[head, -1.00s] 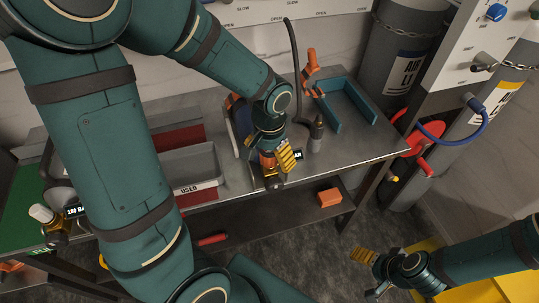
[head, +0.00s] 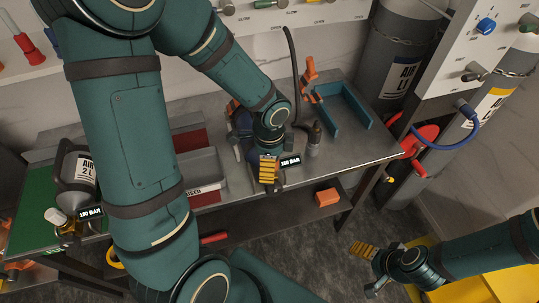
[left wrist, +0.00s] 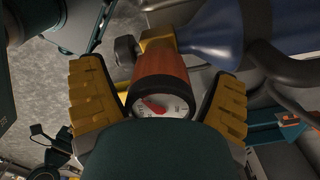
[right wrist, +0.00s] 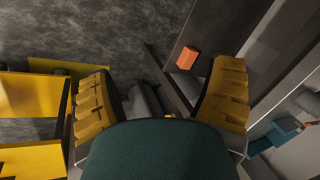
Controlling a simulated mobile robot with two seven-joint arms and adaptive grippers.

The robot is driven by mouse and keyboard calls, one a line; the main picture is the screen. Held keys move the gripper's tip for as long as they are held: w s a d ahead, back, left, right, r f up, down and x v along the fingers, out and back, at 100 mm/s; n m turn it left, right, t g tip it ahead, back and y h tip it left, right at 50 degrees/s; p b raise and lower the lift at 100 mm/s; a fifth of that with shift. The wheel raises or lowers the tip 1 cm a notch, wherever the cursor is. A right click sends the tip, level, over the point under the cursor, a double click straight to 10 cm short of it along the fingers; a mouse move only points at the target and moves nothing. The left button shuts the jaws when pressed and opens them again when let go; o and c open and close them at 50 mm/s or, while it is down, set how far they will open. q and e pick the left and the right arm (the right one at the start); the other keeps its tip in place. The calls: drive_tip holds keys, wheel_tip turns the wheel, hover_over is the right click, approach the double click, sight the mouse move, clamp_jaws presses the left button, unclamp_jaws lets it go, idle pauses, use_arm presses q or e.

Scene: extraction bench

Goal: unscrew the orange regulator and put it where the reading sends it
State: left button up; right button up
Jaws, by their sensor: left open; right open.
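The orange regulator (left wrist: 165,68) shows in the left wrist view, with a round white gauge (left wrist: 161,105) facing the camera. It sits on a brass valve piece (left wrist: 158,40) at the neck of a blue cylinder (left wrist: 225,30). My left gripper (left wrist: 158,100) is open, with one yellow finger on each side of the regulator; gaps show. In the head view this gripper (head: 268,172) hides most of the regulator. A small display (head: 290,161) beside it reads BAR; its number is hard to read. My right gripper (head: 365,270) is open and empty, low at the right.
A grey tray (head: 203,170) labelled USED is partly behind my left arm. A grey AIR cylinder (head: 72,190) with a 180 BAR display stands at the left. A blue holder (head: 345,108) and a small dark bottle (head: 314,138) are on the bench. An orange block (head: 327,197) lies below.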

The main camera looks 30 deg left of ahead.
use_arm(q)
drive_tip(key=m+p, duration=0.1)
drive_tip(key=m, duration=0.2)
drive_tip(key=m+p, duration=0.2)
drive_tip(key=m, duration=0.1)
drive_tip(key=m+p, duration=0.2)
drive_tip(key=shift+r+m, duration=0.25)
drive_tip(key=shift+m, duration=0.15)
drive_tip(key=m+p, duration=0.3)
drive_tip(key=m, duration=0.2)
drive_tip(key=shift+m+p, duration=0.3)
drive_tip(key=shift+p, duration=0.05)
drive_tip(key=shift+f+m+p, duration=0.2)
drive_tip(key=shift+m+p, duration=0.15)
drive_tip(key=shift+m, duration=0.55)
drive_tip(key=shift+f, duration=0.1)
use_arm(e)
wheel_tip(320, 180, up, 10)
drive_tip(key=w, duration=0.1)
drive_tip(key=shift+w+d+r+t, duration=0.25)
drive_tip(key=shift+w+d+t, duration=0.05)
drive_tip(key=shift+w, duration=0.05)
